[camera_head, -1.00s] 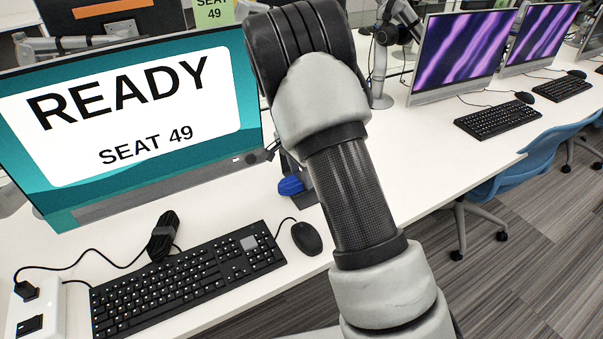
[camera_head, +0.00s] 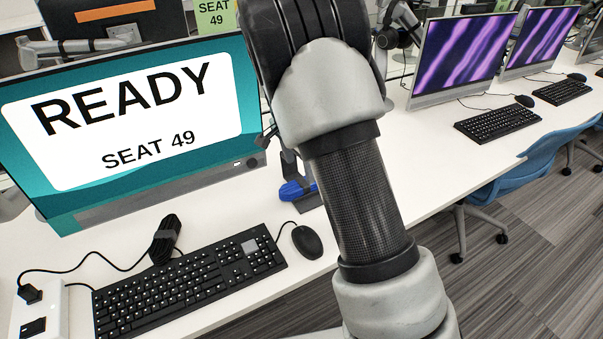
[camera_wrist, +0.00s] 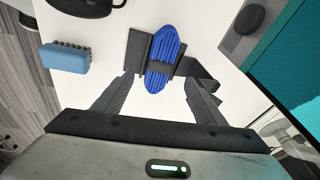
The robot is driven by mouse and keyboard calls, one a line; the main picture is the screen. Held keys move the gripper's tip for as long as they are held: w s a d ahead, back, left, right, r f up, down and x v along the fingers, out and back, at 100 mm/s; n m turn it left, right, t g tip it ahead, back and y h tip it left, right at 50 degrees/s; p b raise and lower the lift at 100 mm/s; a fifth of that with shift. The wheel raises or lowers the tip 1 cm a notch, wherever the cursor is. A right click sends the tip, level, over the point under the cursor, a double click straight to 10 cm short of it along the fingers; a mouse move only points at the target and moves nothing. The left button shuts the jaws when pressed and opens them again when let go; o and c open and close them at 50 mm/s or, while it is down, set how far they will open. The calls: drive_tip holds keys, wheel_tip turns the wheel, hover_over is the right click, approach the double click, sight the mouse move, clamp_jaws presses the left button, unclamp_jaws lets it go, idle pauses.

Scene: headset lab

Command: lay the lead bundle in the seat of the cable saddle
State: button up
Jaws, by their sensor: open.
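The lead bundle looks to be the blue coil with a dark band around its middle (camera_wrist: 163,48). In the wrist view it lies across the dark grey cable saddle (camera_wrist: 138,48), between the saddle's side parts. Whether it is fully down in the seat I cannot tell. My gripper (camera_wrist: 160,84) is open, its two fingers apart on either side of the near end of the bundle, with white desk showing between. In the head view the blue bundle (camera_head: 292,191) and part of the saddle (camera_head: 309,201) show left of my arm, which hides the rest.
A monitor (camera_head: 120,120) reading "READY SEAT 49" stands close by. A keyboard (camera_head: 190,272), mouse (camera_head: 307,242), black tied cable (camera_head: 164,240) and power box (camera_head: 38,315) are on the desk (camera_head: 225,205). The wrist view shows a blue block with dark bumps (camera_wrist: 66,63).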

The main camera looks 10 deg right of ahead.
drive_tip(key=p+v, duration=0.1)
drive_tip(key=v, duration=0.9)
drive_tip(key=shift+r, duration=0.25)
drive_tip(key=s+d+r+n+t+y, duration=0.15)
drive_tip(key=s+r+n, duration=0.35)
drive_tip(key=s+r, duration=0.7)
drive_tip(key=s+d+r+n+t, duration=0.15)
drive_tip(key=s+n, duration=0.55)
drive_tip(key=s, duration=1)
wheel_tip(320, 180, up, 15)
drive_tip(key=s+p, duration=0.1)
drive_tip(key=p, duration=1.5)
drive_tip(key=shift+n, duration=0.4)
